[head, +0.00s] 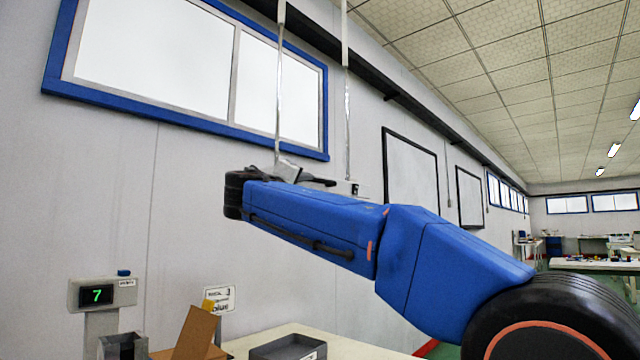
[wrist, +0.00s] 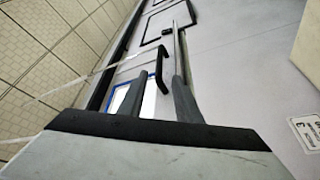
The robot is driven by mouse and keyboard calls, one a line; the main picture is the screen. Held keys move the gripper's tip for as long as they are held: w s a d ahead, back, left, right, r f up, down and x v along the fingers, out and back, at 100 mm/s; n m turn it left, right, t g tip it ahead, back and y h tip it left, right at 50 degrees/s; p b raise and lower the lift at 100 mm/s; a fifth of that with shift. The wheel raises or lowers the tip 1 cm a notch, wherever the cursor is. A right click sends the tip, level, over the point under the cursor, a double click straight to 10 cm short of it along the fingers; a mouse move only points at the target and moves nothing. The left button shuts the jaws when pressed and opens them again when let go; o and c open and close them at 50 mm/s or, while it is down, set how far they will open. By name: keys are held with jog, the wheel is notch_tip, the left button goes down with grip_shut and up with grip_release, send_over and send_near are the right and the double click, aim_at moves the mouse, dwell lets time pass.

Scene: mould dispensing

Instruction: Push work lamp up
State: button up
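No lamp head shows clearly in either view. Two pale cords hang from above in the head view, a left one (head: 279,80) and a right one (head: 346,110). The left cord runs down behind my gripper (head: 318,182), which is at the end of my raised blue arm. The right cord ends just beyond the gripper at a small dark fitting (head: 355,188). In the wrist view my gripper (wrist: 159,75) has its two grey fingers apart. A black bent handle (wrist: 160,68) shows between or beyond them, at a pale cord's end. I cannot tell whether the fingers touch it.
A blue-framed window (head: 190,65) is on the wall behind. Below are a pale table (head: 345,343), a dark tray (head: 290,347), a brown box (head: 195,335), a display (head: 100,293) reading 7, and a small sign (head: 219,298). The air around the gripper looks clear apart from the cords.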

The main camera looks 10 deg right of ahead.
aim_at(321, 182)
jog(key=x, duration=1.5)
jog(key=shift+s+d+f, duration=0.1)
jog(key=shift+s, duration=0.05)
grip_shut()
